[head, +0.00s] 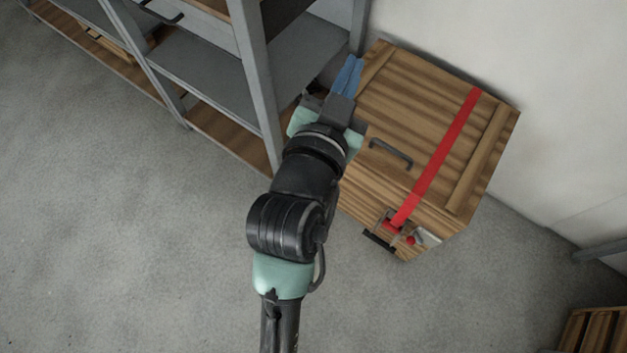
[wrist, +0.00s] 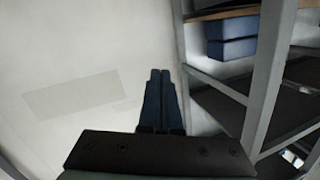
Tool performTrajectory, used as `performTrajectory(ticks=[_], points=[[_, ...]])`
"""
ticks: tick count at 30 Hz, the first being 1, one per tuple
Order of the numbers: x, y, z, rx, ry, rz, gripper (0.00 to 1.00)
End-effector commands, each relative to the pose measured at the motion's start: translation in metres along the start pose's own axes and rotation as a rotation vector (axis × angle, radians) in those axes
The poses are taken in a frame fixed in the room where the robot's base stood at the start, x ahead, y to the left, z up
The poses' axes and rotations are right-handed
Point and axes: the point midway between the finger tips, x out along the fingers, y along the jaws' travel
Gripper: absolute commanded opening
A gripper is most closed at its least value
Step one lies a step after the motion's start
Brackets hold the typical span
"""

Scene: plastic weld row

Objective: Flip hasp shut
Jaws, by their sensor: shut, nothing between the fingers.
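A wooden crate (head: 415,126) stands against the wall with a red strap (head: 444,150) running over its lid and down to the front. At the front edge, under the strap's end, is a small metal hasp (head: 425,237) with red and dark parts around it. It is too small to tell its exact position. My gripper (head: 352,66) is shut and empty, with blue fingers together, above the crate's back left corner beside the shelf. It is well apart from the hasp. In the wrist view the shut fingers (wrist: 160,76) point toward the pale wall; the crate and hasp do not show there.
A grey metal shelf rack (head: 200,75) stands close to the left of the crate and my gripper; its post (wrist: 268,85) shows in the wrist view with blue boxes (wrist: 232,38). A dark handle (head: 391,152) rises from the lid. Floor in front is clear.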

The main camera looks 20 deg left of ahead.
Motion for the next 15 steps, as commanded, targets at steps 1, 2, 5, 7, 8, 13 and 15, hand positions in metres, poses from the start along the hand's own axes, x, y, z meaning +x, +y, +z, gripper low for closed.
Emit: performTrajectory(ticks=[1, 2, 5, 7, 8, 13, 15], points=[[-0.004, 0.01, 0.052, 0.01, -0.053, 0.017, 0.0], [-0.007, 0.013, 0.073, 0.018, -0.081, 0.026, 0.0], [-0.021, 0.024, 0.142, 0.041, -0.169, 0.059, 0.0], [-0.033, 0.031, 0.186, 0.056, -0.227, 0.081, 0.0], [-0.038, 0.033, 0.203, 0.063, -0.249, 0.089, 0.0], [-0.066, 0.042, 0.276, 0.091, -0.349, 0.131, 0.0], [-0.074, 0.044, 0.294, 0.098, -0.375, 0.141, 0.0]])
